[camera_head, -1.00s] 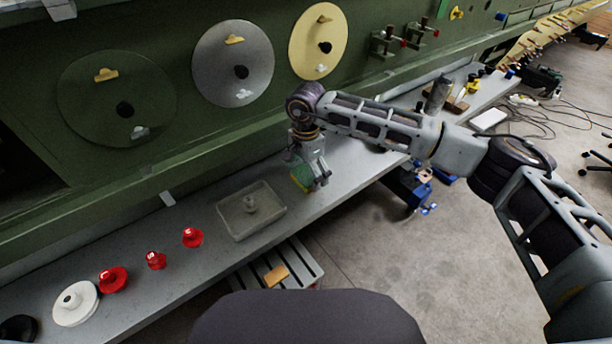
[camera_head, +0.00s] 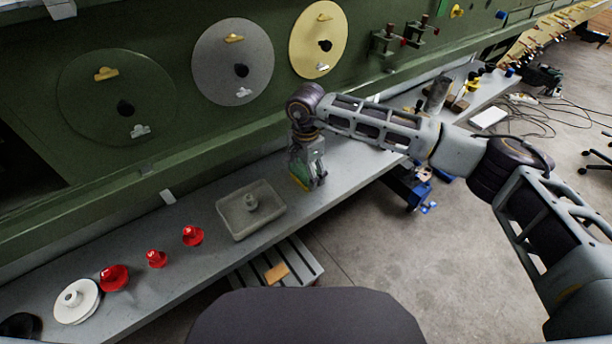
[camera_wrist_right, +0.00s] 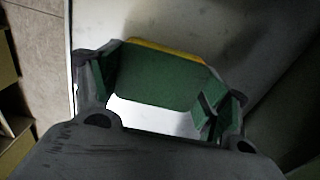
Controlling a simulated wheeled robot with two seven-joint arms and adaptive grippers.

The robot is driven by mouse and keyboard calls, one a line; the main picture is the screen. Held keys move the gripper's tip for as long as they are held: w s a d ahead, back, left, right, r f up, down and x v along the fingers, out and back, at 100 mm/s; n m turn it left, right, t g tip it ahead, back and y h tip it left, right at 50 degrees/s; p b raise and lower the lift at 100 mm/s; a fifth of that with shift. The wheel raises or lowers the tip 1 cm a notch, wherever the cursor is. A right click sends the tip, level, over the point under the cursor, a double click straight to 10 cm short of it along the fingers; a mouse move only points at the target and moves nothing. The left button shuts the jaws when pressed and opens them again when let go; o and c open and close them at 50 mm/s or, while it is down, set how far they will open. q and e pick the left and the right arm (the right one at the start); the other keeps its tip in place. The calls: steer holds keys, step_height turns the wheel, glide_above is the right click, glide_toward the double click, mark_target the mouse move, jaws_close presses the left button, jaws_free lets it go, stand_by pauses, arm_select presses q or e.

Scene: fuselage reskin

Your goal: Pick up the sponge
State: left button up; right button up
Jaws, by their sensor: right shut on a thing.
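The sponge (camera_wrist_right: 158,78) is green with a yellow layer. In the right wrist view it lies between the two fingers of my right gripper (camera_wrist_right: 165,95), which is shut on it. In the head view my right gripper (camera_head: 308,178) points down at the grey bench, and the sponge (camera_head: 296,172) is mostly hidden behind its fingers. It is low at the bench surface; I cannot tell whether the sponge touches it. My left gripper is not in view.
A grey tray (camera_head: 238,227) with a pale knobbed piece stands left of the gripper. Several red knobs, such as this one (camera_head: 193,236), and a white disc (camera_head: 76,301) line the bench (camera_head: 175,270). Green panels with round discs (camera_head: 232,62) rise behind.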

mark_target(306, 172)
stand_by(0.3)
step_height(306, 172, up, 9)
steer(key=shift+f+b, duration=0.1)
steer(key=shift+b, duration=0.55)
steer(key=shift+r, duration=0.5)
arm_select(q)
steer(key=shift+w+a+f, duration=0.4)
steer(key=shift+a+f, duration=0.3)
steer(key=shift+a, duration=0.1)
arm_select(e)
steer(key=shift+r, duration=0.1)
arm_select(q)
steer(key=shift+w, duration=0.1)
arm_select(e)
steer(key=shift+o, duration=0.5)
